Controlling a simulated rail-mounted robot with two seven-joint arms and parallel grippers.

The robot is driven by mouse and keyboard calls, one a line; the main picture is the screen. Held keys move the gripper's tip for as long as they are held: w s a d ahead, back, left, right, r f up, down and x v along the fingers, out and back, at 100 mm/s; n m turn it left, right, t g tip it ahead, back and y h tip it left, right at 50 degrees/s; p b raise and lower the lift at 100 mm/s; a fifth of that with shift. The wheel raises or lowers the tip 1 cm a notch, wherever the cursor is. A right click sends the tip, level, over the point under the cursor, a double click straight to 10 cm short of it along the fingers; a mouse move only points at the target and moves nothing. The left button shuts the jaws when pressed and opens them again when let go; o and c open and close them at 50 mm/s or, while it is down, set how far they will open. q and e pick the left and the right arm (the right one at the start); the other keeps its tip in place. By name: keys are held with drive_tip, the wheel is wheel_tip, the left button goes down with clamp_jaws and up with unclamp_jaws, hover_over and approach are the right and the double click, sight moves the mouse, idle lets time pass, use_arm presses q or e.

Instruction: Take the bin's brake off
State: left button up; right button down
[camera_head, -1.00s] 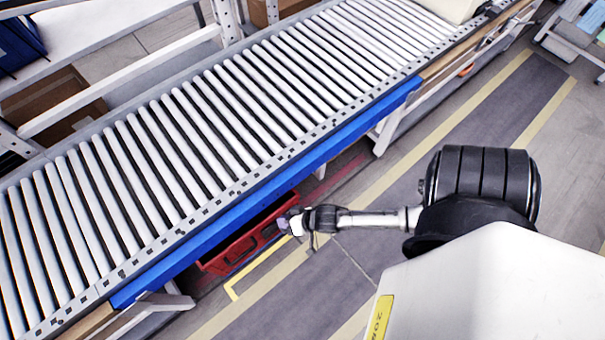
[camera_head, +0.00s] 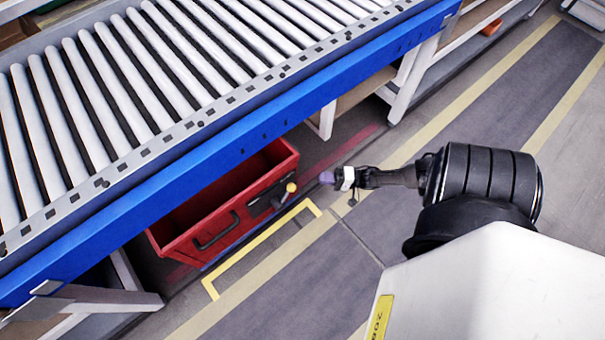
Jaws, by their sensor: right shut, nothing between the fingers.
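The red bin (camera_head: 172,232) stands on the floor, partly under the roller conveyor, which hides its back part. Its front wall has a black handle (camera_head: 216,238) and a dark plate (camera_head: 262,202) at the right end. A lever with a yellow knob (camera_head: 291,187) sticks out from this plate; this looks like the brake. My right gripper (camera_head: 328,177) comes in from the right and is shut and empty. Its purple tips appear a short way right of the yellow knob, apart from it in the picture. My left gripper is out of view.
The roller conveyor with its blue side rail (camera_head: 235,150) runs diagonally above the bin. White support legs (camera_head: 408,85) stand beneath it. Yellow tape (camera_head: 258,243) marks the floor in front of the bin. The grey floor strip (camera_head: 300,275) is clear.

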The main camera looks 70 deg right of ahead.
use_arm(q)
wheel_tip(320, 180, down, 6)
drive_tip(key=b, duration=0.4)
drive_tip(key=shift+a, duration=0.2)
use_arm(e)
drive_tip(key=s+d+f+y, duration=0.1)
drive_tip(key=s+d+f, duration=0.2)
drive_tip(key=d, duration=0.1)
drive_tip(key=shift+f+m+t+y, duration=0.3)
drive_tip(key=shift+f+t+y, duration=0.05)
drive_tip(key=shift+t+y, duration=0.05)
drive_tip(key=shift+w, duration=0.1)
use_arm(q)
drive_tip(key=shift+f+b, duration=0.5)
drive_tip(key=shift+b, duration=0.05)
use_arm(e)
drive_tip(key=s+a+x, duration=0.1)
drive_tip(key=a+x, duration=0.1)
drive_tip(key=x, duration=1)
drive_tip(key=shift+w+a+r, duration=0.15)
drive_tip(key=shift+a+r, duration=0.05)
drive_tip(key=shift+a, duration=0.25)
